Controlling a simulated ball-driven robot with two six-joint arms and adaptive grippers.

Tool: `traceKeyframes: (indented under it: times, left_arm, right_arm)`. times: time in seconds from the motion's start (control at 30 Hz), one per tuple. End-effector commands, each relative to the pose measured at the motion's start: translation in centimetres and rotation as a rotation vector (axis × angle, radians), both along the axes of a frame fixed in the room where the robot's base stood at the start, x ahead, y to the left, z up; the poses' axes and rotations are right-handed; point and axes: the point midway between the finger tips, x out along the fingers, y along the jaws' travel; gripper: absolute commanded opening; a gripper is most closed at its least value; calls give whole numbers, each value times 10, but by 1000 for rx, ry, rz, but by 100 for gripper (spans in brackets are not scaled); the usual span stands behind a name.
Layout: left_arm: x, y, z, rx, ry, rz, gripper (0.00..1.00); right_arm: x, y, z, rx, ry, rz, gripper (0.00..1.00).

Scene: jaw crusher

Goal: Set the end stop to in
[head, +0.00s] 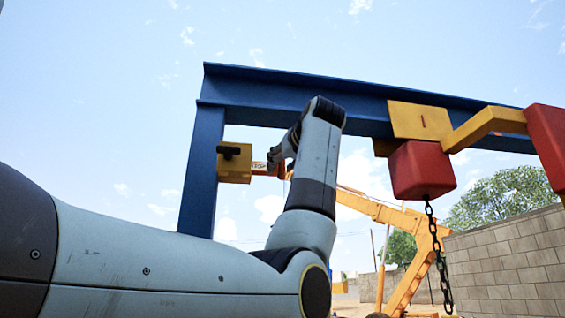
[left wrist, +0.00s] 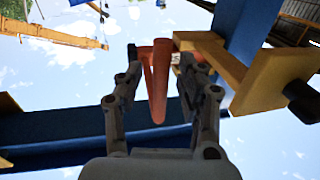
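The end stop is a yellow block (head: 235,163) with a black knob, on the blue left post in the head view. In the left wrist view its yellow body (left wrist: 275,82) is at the right, with the black knob at the right edge. An orange-red lever (left wrist: 159,85) sticks out between the fingers of my left gripper (left wrist: 161,68). The fingers are apart, with a gap on each side of the lever. In the head view my left gripper (head: 278,156) is just right of the yellow block, and the lever is mostly hidden there. My right gripper is not in view.
A blue beam (head: 290,92) runs overhead from the left post (head: 200,175). A red hoist block (head: 421,170) with a black chain (head: 439,255) hangs at the right. A yellow crane arm (head: 410,280) and a grey block wall (head: 510,255) are behind.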

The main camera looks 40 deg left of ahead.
Motion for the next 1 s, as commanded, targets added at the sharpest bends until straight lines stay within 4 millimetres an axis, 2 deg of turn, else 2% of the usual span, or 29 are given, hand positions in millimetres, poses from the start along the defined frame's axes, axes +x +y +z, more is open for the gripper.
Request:
traceKeyframes:
  times: [0.07, 0.3, 0.37, 0.9, 1.0]
  left_arm:
    - [0, 0, 0, 0, 0, 0, 37]
    - [0, 0, 0, 0, 0, 0, 6]
    - [0, 0, 0, 0, 0, 0, 0]
    - [0, 0, -1, -2, 1, 0, 0]
    - [-11, 3, -2, -2, -2, 2, 0]
  right_arm:
    - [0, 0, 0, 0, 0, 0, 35]
    - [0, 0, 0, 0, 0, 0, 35]
    - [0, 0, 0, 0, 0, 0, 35]
    - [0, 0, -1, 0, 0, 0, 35]
    - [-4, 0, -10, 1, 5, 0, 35]
